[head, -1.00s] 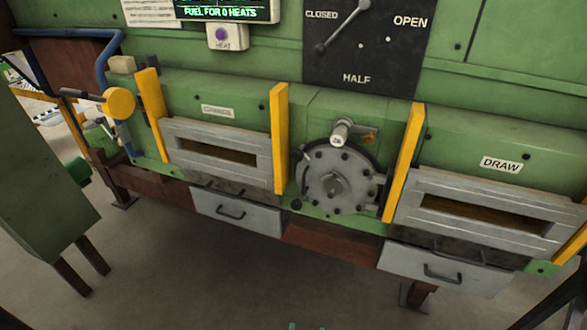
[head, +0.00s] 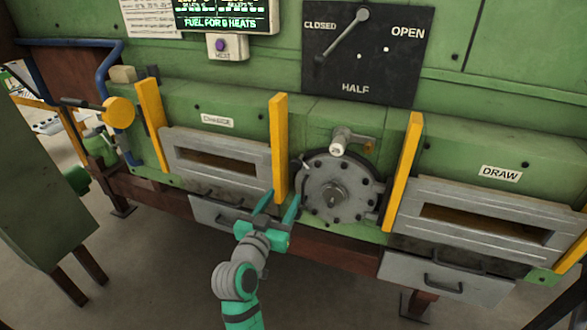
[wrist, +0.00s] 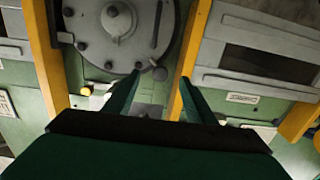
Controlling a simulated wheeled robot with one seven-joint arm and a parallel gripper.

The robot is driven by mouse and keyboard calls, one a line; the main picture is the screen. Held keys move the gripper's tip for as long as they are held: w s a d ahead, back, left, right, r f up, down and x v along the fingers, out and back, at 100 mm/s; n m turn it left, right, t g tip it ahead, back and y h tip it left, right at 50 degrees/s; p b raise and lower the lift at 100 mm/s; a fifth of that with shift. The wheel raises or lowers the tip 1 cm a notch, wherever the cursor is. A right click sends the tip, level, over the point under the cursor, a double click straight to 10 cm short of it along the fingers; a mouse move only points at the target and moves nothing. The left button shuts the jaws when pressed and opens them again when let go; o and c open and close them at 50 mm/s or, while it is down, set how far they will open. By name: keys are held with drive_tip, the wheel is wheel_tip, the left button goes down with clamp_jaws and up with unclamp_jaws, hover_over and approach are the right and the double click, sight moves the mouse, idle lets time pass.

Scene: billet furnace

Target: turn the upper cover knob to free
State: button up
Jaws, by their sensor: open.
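The upper cover knob (head: 340,146) is a light grey handle with a pale round end at the top of the round grey cover (head: 315,192). A brass-coloured piece sits just right of it in the head view. My gripper (head: 285,197) is open and empty, low and left of the knob in the head view, its fingers pointing toward the panel. The wrist view looks upside down. There the cover (wrist: 97,27) is beyond my fingertips (wrist: 160,78), and the knob (wrist: 100,101) shows at lower left, partly hidden by a finger.
Yellow upright bars (head: 279,148) and (head: 404,170) stand out on both sides of the cover. The slotted charge door (head: 215,150) is at left and the draw door (head: 490,215) at right. Grey drawers (head: 447,278) sit below. Open floor lies in front.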

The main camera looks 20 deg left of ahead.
sight(295, 166)
drive_tip(key=w+r, duration=0.1)
drive_tip(key=w, duration=0.3)
drive_tip(key=w+r, duration=0.1)
drive_tip(key=w, duration=0.2)
drive_tip(key=w+r, duration=0.1)
drive_tip(key=w, duration=0.3)
drive_tip(key=shift+w+a, duration=0.25)
drive_tip(key=shift+w, duration=0.05)
drive_tip(key=c, duration=1)
